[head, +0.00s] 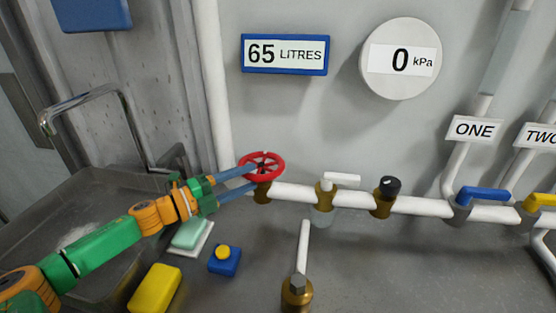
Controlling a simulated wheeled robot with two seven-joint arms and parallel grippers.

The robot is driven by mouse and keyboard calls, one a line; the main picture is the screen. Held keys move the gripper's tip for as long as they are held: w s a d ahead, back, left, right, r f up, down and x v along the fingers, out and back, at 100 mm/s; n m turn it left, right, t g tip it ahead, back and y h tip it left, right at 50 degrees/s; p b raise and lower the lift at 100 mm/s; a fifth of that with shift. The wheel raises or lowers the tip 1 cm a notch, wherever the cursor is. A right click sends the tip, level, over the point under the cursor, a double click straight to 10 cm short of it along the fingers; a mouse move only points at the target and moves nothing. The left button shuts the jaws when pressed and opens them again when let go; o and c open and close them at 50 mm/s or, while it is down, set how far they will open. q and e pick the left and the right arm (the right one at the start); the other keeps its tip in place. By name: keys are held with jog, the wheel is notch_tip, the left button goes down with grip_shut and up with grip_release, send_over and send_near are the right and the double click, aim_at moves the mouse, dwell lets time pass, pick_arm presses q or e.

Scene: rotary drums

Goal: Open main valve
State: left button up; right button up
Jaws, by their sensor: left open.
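The red valve wheel (262,166) sits on a brass valve body at the left end of a white horizontal pipe (293,191). My left gripper (249,178) reaches in from the left with its two blue fingers pointing at the wheel. The fingers are apart, with their tips at the wheel's left side. I cannot tell whether they touch the rim. My right gripper is out of view.
A white-handled tap (341,180), a black knob (390,187), a blue lever (484,194) and a yellow lever (542,201) follow along the pipe. A yellow block (154,289), a blue button box (224,262) and a sink (75,215) lie below. Displays read 65 litres (285,54) and 0 kPa (401,60).

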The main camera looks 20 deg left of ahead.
aim_at(269, 167)
pick_arm(q)
jog(key=shift+w+d+r+p, duration=0.15)
jog(key=shift+d+r+p, duration=0.05)
jog(key=shift+r+p, duration=0.2)
jog(key=p+x, duration=0.2)
jog(key=x, duration=0.2)
jog(key=shift+w+d+f, duration=0.1)
jog(key=shift+w+d, duration=0.1)
jog(key=shift+w, duration=0.1)
jog(key=shift+w+d+f, duration=0.15)
jog(key=shift+w+d, duration=0.15)
jog(key=shift+w, duration=0.2)
grip_shut()
